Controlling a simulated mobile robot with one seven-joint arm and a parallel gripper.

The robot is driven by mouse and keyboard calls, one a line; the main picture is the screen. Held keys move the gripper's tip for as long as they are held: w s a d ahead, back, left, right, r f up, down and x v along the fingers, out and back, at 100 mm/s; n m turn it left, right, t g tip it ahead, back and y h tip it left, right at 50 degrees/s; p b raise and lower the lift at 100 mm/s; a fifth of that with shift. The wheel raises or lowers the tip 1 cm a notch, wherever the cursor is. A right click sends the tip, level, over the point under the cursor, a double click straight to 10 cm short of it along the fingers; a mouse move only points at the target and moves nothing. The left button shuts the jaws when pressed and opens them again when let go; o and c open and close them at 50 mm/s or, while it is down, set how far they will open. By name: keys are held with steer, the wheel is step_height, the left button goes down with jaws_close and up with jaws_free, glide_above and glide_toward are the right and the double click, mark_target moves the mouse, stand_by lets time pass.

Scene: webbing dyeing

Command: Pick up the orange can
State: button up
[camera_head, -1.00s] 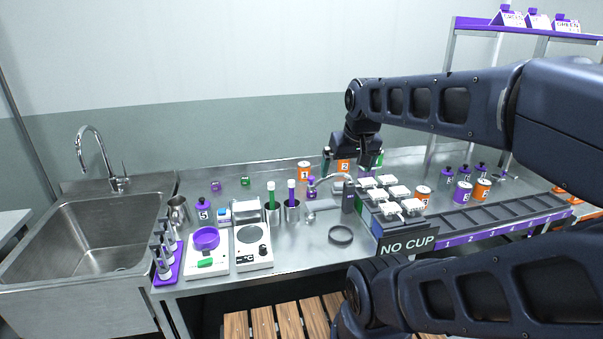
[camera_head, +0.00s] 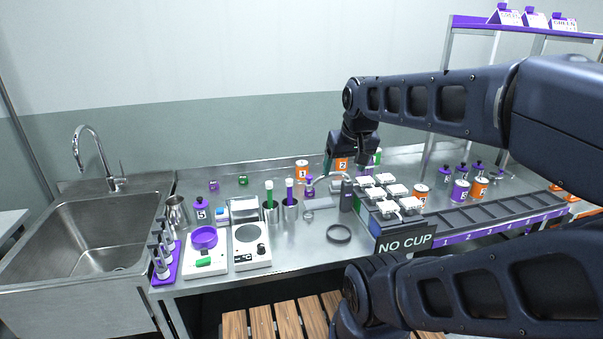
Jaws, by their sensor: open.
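Several orange cans with white number labels show in the head view. Can 1 (camera_head: 302,171) stands at the back of the steel bench. Can 2 (camera_head: 341,164) stands to its right, partly hidden by my gripper (camera_head: 351,164). Another orange can (camera_head: 421,194) stands right of the white blocks, and one more (camera_head: 479,188) stands further right beside a purple can.
Beakers with green and purple sticks (camera_head: 270,209) are to the left. A slotted rail (camera_head: 490,217) and a NO CUP sign (camera_head: 405,243) are at the right front.

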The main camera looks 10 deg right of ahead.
steer(key=shift+w, duration=0.1)
steer(key=m+h, duration=0.4)
steer(key=m, duration=0.5)
glide_above(299, 164)
steer(key=s+a, duration=0.2)
step_height(299, 164, down, 22)
steer(key=shift+w, duration=0.1)
steer(key=x, duration=0.5)
steer(key=shift+d, duration=0.1)
steer(key=shift+d+x, duration=0.15)
steer(key=shift+x, duration=1.25)
steer(key=shift+d+x, duration=0.2)
steer(key=shift+x, duration=1.2)
